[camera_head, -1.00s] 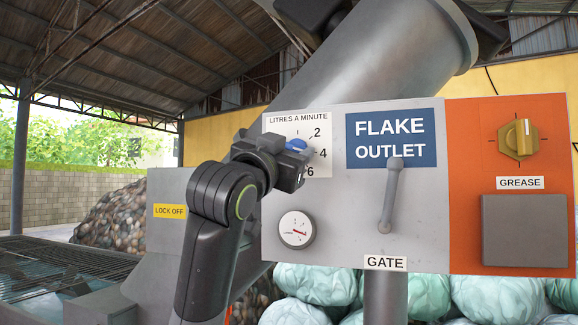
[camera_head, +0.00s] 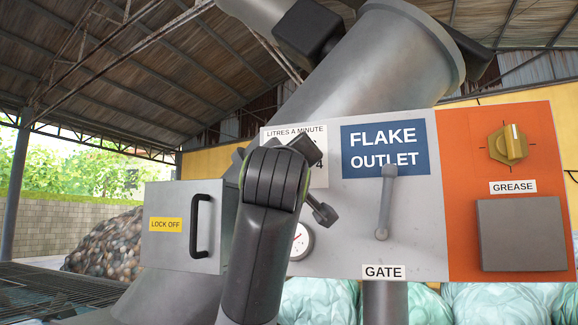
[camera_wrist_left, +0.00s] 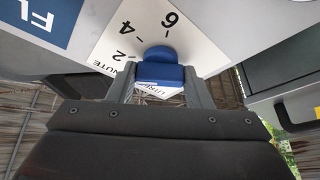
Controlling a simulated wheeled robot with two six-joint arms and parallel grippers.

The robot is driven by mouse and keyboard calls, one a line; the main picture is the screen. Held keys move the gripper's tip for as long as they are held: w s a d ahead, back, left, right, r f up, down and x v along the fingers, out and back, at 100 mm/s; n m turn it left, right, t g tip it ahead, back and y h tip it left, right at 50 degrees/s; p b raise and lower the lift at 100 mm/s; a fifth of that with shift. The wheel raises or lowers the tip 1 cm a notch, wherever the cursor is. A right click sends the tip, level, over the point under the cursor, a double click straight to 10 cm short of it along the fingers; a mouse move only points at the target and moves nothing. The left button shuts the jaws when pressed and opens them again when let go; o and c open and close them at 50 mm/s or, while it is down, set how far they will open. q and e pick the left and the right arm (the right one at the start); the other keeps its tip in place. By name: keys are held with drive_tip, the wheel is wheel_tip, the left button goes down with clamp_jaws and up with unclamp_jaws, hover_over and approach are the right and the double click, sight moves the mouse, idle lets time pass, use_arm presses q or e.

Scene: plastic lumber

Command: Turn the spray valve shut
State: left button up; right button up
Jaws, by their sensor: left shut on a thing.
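The spray valve is a blue knob (camera_wrist_left: 160,72) on the white "litres a minute" label (camera_wrist_left: 192,48) marked 2, 4, 6. My left gripper (camera_wrist_left: 160,84) is shut on the knob, one finger on each side of it in the left wrist view. In the head view my left gripper (camera_head: 314,181) is at the label (camera_head: 318,174) and tilted, one finger upper right and one lower right. My arm hides the knob and most of the numbers there. My right gripper is in neither view.
A grey "lock off" box (camera_head: 177,254) with a black handle stands to the left.

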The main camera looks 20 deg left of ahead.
use_arm(q)
drive_tip(key=n+g, duration=0.1)
drive_tip(key=n, duration=0.3)
drive_tip(key=n+g+y+p, duration=0.1)
drive_tip(key=n+g, duration=0.1)
drive_tip(key=n, duration=0.2)
drive_tip(key=n+g+y+p, duration=0.1)
drive_tip(key=n, duration=0.3)
drive_tip(key=shift+d+r, duration=0.15)
drive_tip(key=shift+g, duration=0.3)
drive_tip(key=o, duration=1)
